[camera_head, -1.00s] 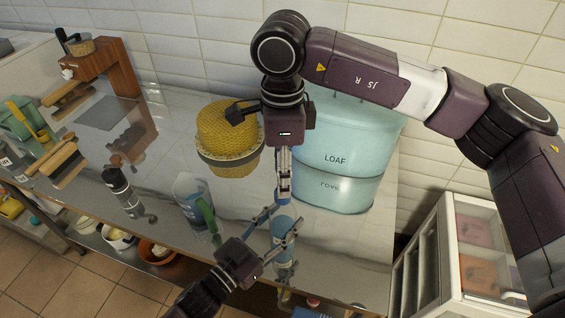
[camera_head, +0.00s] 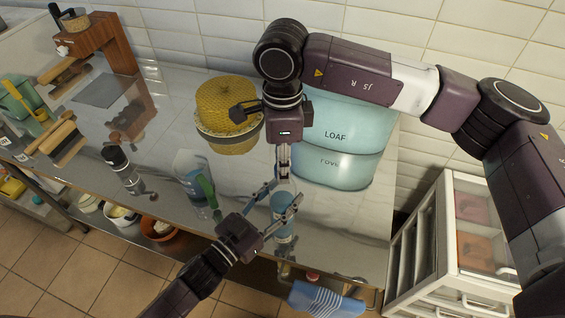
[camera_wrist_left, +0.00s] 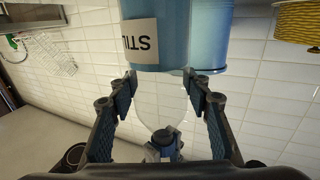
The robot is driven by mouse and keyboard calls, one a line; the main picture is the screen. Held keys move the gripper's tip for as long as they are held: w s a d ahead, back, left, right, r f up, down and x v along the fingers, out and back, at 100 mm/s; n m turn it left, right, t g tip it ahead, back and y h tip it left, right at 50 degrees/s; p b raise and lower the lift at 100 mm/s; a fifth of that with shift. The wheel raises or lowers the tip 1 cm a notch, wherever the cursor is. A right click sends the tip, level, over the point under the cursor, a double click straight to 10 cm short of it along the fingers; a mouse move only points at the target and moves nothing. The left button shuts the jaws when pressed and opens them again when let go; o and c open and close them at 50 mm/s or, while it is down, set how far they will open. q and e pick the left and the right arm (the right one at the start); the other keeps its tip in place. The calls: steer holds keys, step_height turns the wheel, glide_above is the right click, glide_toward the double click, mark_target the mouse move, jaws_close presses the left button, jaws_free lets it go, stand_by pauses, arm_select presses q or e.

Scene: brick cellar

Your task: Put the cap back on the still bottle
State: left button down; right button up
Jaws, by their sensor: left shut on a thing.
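The still bottle (camera_head: 283,207) is blue with a clear neck. It stands near the counter's front edge in the head view. In the left wrist view the bottle (camera_wrist_left: 170,40) appears upside down, its pale label partly readable. My left gripper (camera_head: 284,196) is shut around the bottle's upper part, with a finger on each side (camera_wrist_left: 163,92). My right gripper (camera_head: 283,172) points down from above the bottle, its fingers close together. A small dark cap (camera_wrist_left: 166,134) shows at the neck's end between the right fingertips. Whether it is seated on the neck is unclear.
A pale blue loaf bin (camera_head: 340,135) stands behind the bottle, and a yellow woven basket (camera_head: 226,103) behind left. A dark-topped bottle (camera_head: 118,162) stands further left. A white drawer unit (camera_head: 440,245) is at right.

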jaws_close()
steer(key=o, duration=1)
jaws_free()
step_height(320, 180, up, 12)
